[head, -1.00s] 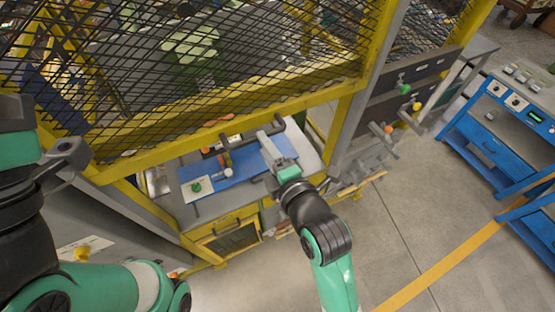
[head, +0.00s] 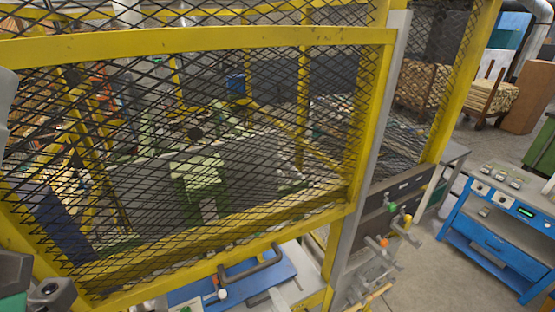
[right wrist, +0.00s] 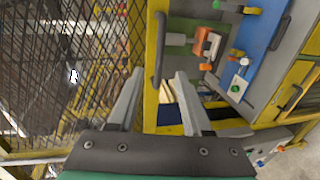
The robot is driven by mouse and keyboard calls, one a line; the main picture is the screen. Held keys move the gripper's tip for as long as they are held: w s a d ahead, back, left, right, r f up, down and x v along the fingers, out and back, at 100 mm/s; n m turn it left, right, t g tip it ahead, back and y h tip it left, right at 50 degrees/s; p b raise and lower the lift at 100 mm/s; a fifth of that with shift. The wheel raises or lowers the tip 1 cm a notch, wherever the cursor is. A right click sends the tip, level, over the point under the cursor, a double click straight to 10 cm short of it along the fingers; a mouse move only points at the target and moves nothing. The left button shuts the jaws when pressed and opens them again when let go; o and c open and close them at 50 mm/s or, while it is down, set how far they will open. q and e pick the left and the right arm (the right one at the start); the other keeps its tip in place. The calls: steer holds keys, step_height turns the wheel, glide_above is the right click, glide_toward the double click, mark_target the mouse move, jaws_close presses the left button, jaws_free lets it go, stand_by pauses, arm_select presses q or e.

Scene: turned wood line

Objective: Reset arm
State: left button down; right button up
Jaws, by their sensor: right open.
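My right gripper (right wrist: 154,75) is open in the right wrist view, with its two grey fingers apart and nothing between the tips. My left gripper cannot be made out in the head view; only parts of my left arm show at the lower left.
A yellow-framed mesh guard (head: 200,40) fills much of the head view, with machinery behind it. Levers with orange and green knobs (head: 384,243) stick out right of it. A blue console (head: 495,225) stands at the right. Open floor (head: 425,280) lies between.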

steer(key=w+d+r+m+t+h, duration=0.15)
steer(key=d+r+t, duration=0.3)
steer(key=r, duration=0.85)
steer(key=w+d+r+m+t+h, duration=0.1)
steer(key=d+r+m+t, duration=0.35)
steer(key=r, duration=0.85)
steer(key=s+d+r+m+t, duration=0.1)
steer(key=s+d+r+m, duration=0.1)
steer(key=r+m, duration=0.3)
steer(key=s+d+r+m+t+h, duration=0.1)
steer(key=s+d+r+m+t, duration=0.1)
steer(key=s+r+m, duration=0.3)
steer(key=s+d+r+m+t+h, duration=0.1)
steer(key=s+d+r+m, duration=0.2)
steer(key=r+m, duration=0.3)
steer(key=shift+s+d+r+m+t, duration=0.2)
steer(key=shift+s+d+m+t, duration=0.15)
steer(key=shift+d, duration=0.4)
